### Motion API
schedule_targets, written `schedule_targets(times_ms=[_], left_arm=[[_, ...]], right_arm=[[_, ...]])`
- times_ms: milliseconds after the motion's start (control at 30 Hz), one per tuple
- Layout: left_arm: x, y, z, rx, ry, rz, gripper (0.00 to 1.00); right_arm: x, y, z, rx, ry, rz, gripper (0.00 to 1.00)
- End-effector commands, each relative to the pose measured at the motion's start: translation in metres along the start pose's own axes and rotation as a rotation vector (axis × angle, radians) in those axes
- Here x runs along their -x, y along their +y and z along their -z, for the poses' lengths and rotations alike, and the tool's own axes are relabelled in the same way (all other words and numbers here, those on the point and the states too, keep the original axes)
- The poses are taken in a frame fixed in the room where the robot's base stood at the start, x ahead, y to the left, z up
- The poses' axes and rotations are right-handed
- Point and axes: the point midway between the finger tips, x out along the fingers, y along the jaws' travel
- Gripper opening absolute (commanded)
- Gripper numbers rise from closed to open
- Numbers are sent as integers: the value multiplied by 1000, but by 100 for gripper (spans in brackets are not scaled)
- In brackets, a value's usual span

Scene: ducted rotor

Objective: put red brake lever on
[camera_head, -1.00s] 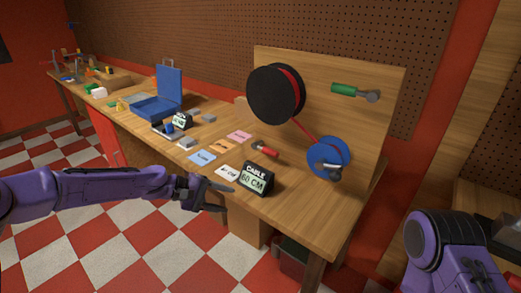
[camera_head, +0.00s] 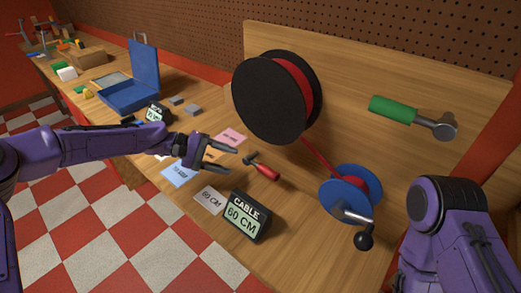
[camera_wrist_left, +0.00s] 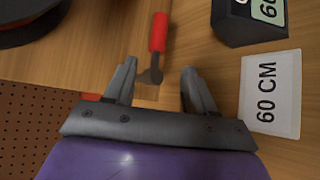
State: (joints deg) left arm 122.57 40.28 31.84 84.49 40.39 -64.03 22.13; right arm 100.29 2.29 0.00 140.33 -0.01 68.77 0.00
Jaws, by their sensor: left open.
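The red-handled lever (camera_head: 265,170) lies at the bench top, in front of the big reel, its dark metal end toward the back left. In the left wrist view its red handle (camera_wrist_left: 158,32) points up and its grey end sits between the fingers in the picture. My left gripper (camera_head: 232,160) is open and empty, just left of the lever. In the left wrist view its fingers (camera_wrist_left: 160,70) are spread; I cannot tell how high above the lever they are. A green-handled lever (camera_head: 393,110) with a round metal head is on the upright board. My right gripper is out of view.
A black reel (camera_head: 262,100) with red cable and a blue crank spool (camera_head: 340,195) stand at the board. A cable display (camera_head: 246,215) and a 60 CM card (camera_head: 208,200) lie near the front edge. A blue case (camera_head: 130,95) stands farther left.

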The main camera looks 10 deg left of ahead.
Motion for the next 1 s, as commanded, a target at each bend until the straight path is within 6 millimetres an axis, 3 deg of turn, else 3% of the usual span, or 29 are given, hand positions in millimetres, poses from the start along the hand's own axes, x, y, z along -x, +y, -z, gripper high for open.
schedule_targets(times_ms=[167,600,967,1000], left_arm=[[-6,-1,-5,-1,4,-1,55],[-92,-1,0,4,6,-1,55],[-103,-1,0,3,4,-3,55],[-103,-1,0,3,4,-3,42]], right_arm=[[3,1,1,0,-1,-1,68],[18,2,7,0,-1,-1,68],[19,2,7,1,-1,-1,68],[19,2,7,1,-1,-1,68]])
